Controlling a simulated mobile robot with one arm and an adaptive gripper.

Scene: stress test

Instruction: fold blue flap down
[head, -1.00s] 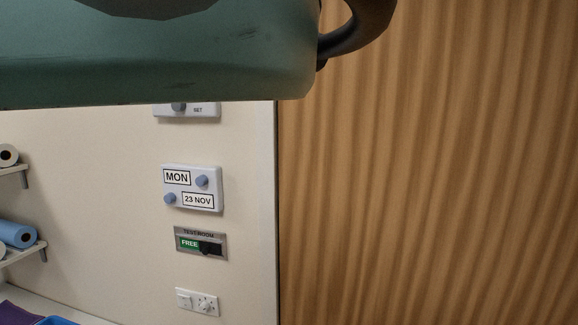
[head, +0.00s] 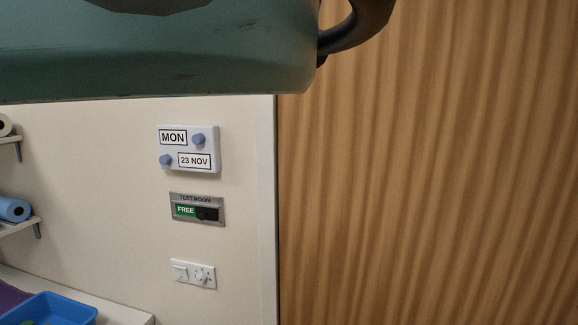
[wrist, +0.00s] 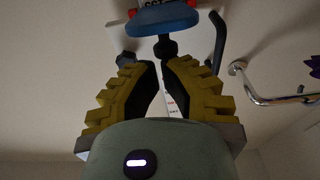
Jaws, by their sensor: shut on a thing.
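In the wrist view, the blue flap (wrist: 163,19) is a rounded blue piece at the top, with a dark knob (wrist: 167,48) below it. My gripper (wrist: 162,66) has yellow ridged fingers, whose tips close in on the dark knob from both sides. The fingertips' exact contact is dim and hard to see. The flap's mount behind is partly hidden, with red bits at either side and cut-off lettering above. In the head view, neither the flap nor my fingers show; my green arm link covers the top.
A MON 23 NOV panel (head: 188,148), a TEST ROOM slider sign (head: 197,209) and a switch plate (head: 194,273) are on the wall. A wooden panel (head: 430,200) fills the right. A blue tray (head: 55,309) sits lower left. A metal rail (wrist: 262,98) is right in the wrist view.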

